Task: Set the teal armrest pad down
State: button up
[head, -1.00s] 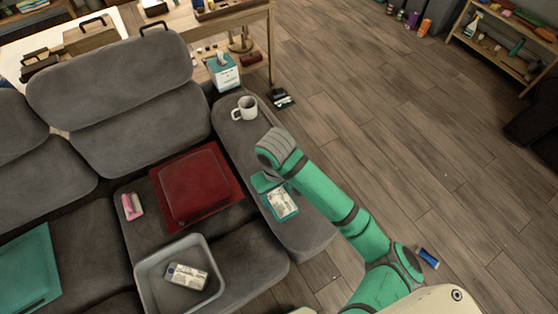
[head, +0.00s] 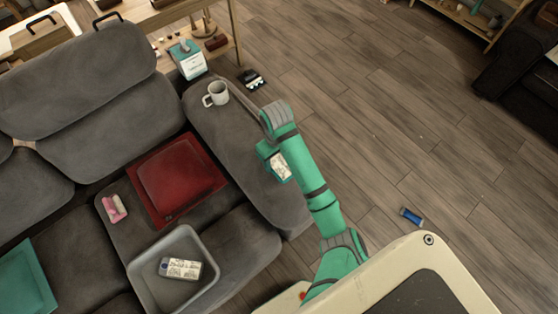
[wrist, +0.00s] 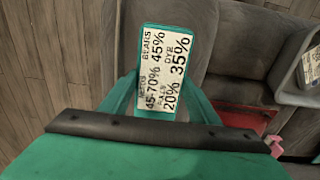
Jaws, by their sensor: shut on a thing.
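The teal armrest pad (wrist: 133,98) is a small teal slab with a white label printed with percentages. My gripper (wrist: 160,105) is shut on it, with one teal finger on each side in the wrist view. In the head view the pad (head: 282,167) shows beside my gripper, over the outer side of the grey sofa armrest (head: 245,150). I cannot tell whether it touches the armrest. My arm hides part of the armrest's outer edge.
A white mug (head: 216,93) and a tissue box (head: 187,60) stand farther back. A red cushion (head: 180,178), a pink item (head: 114,208) and a grey bin (head: 140,268) with a labelled packet (head: 180,268) are on the seat. A blue item (head: 411,216) lies on the floor.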

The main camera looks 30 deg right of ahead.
aim_at(279, 157)
jog(key=f, duration=0.1)
jog(key=w+d+f, duration=0.1)
jog(key=d+f, duration=0.1)
jog(key=shift+w, duration=0.4)
notch_tip(279, 157, down, 3)
jog(key=shift+a+r, duration=0.1)
jog(key=shift+s+d+f, duration=0.15)
jog(key=shift+d+f, duration=0.05)
jog(key=o, duration=1.1)
jog(key=shift+c, duration=0.2)
jog(key=shift+a, duration=0.1)
jog(key=shift+r, duration=0.1)
